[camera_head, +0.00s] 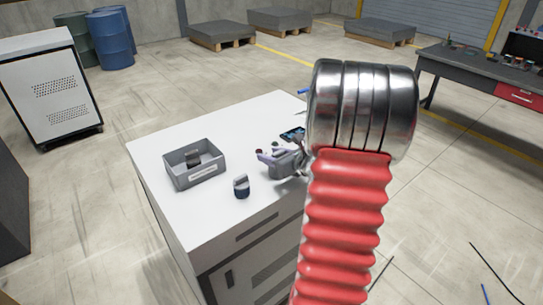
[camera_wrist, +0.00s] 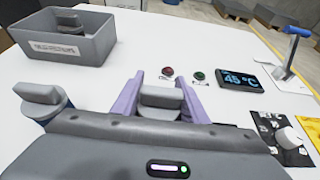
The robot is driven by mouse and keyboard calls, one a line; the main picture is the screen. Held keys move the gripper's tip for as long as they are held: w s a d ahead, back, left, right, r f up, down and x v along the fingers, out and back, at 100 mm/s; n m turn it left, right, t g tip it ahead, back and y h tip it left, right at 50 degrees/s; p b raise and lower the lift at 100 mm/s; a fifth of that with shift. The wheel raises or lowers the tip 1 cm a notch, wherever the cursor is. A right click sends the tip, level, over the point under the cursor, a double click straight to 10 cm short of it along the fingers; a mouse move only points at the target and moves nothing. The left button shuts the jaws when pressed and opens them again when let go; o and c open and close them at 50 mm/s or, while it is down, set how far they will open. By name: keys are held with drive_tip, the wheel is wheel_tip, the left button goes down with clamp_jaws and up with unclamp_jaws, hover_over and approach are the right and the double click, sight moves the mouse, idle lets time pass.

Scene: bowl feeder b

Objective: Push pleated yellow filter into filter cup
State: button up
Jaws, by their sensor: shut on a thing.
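My gripper (camera_head: 268,157) has two purple fingers and is low over the white cabinet top. In the wrist view my gripper (camera_wrist: 162,84) is shut on a grey piece with a rounded tab (camera_wrist: 161,97). Its lower part is hidden by my gripper body. A similar grey-tabbed piece with a dark blue body (camera_wrist: 43,103) stands to the left, apart from the fingers; it also shows in the head view (camera_head: 241,187). No yellow pleated surface is visible in either view, and I cannot tell which piece is the filter or the cup.
A grey labelled bin (camera_head: 195,178) stands left on the white cabinet top (camera_head: 250,120), with a dark piece (camera_head: 193,159) inside. Beyond the fingers are a red button (camera_wrist: 167,71), a green button (camera_wrist: 200,76), a 45 °C display (camera_wrist: 240,78) and a blue-handled lever (camera_wrist: 296,32).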

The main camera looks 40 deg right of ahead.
drive_tip(key=shift+r, duration=0.25)
idle(0.6)
drive_tip(key=shift+r, duration=1.2)
drive_tip(key=shift+r, duration=0.35)
drive_tip(key=shift+r, duration=0.35)
drive_tip(key=shift+r, duration=0.2)
drive_tip(key=shift+f, duration=2.4)
idle(1.4)
drive_tip(key=o, duration=1.2)
drive_tip(key=shift+s, duration=0.1)
